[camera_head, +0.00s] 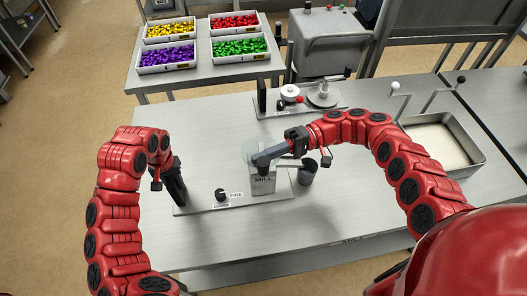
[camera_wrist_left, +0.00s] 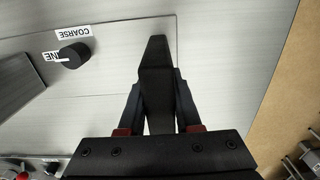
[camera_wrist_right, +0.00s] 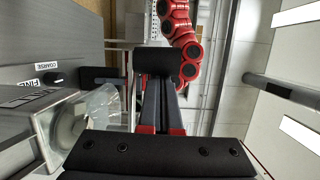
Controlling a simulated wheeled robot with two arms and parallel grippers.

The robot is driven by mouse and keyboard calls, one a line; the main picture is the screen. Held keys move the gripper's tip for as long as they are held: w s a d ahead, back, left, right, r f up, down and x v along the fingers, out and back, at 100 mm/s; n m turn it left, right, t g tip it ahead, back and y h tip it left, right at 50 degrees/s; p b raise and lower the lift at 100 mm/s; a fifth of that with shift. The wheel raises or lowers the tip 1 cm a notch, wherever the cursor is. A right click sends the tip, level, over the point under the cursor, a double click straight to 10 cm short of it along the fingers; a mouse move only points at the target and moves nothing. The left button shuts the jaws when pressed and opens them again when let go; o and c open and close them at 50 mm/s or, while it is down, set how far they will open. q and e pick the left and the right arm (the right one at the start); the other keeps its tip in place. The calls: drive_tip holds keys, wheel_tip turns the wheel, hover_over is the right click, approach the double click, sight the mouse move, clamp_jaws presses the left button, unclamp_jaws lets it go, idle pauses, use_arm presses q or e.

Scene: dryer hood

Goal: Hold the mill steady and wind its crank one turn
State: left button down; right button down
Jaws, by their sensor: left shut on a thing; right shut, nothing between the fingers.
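The mill (camera_head: 263,186) is a grey box with a clear hopper (camera_head: 250,149) on a flat base plate (camera_head: 203,207). My left gripper (camera_head: 168,178) is shut on the black upright handle (camera_wrist_left: 155,75) at the plate's left end. My right gripper (camera_head: 275,153) is over the mill's top with its fingers closed together. A black cylindrical knob (camera_wrist_right: 157,61), seemingly the crank's, sits right at its fingertips in the right wrist view and hides them; I cannot tell if they touch. A dark cup (camera_head: 308,172) stands right of the mill.
A black COARSE/FINE dial (camera_head: 221,195) is on the plate. Behind stands another device on a plate (camera_head: 330,110). A metal basin (camera_head: 477,163) is at the right. Trays of coloured pieces (camera_head: 240,46) are on the far table. The table's front is clear.

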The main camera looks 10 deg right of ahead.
drive_tip(key=shift+t, duration=0.3)
drive_tip(key=w+a, duration=0.2)
drive_tip(key=a, duration=0.2)
drive_tip(key=shift+w+a, duration=0.1)
drive_tip(key=shift+w, duration=0.3)
drive_tip(key=shift+m+t, duration=0.7)
drive_tip(key=shift+t, duration=0.1)
drive_tip(key=d, duration=0.3)
drive_tip(key=w+d, duration=0.1)
drive_tip(key=d, duration=0.2)
drive_tip(key=w+d, duration=0.1)
drive_tip(key=d, duration=0.2)
drive_tip(key=shift+w+d, duration=0.2)
drive_tip(key=w+d+f+m+t+h, duration=0.2)
drive_tip(key=w+f+m+t+h, duration=0.2)
drive_tip(key=w+f+m+h, duration=0.6)
drive_tip(key=w+a+r+h, duration=0.1)
drive_tip(key=w+r+h, duration=0.1)
drive_tip(key=w+h, duration=0.2)
drive_tip(key=shift+w+a, duration=0.25)
drive_tip(key=shift+w, duration=0.6)
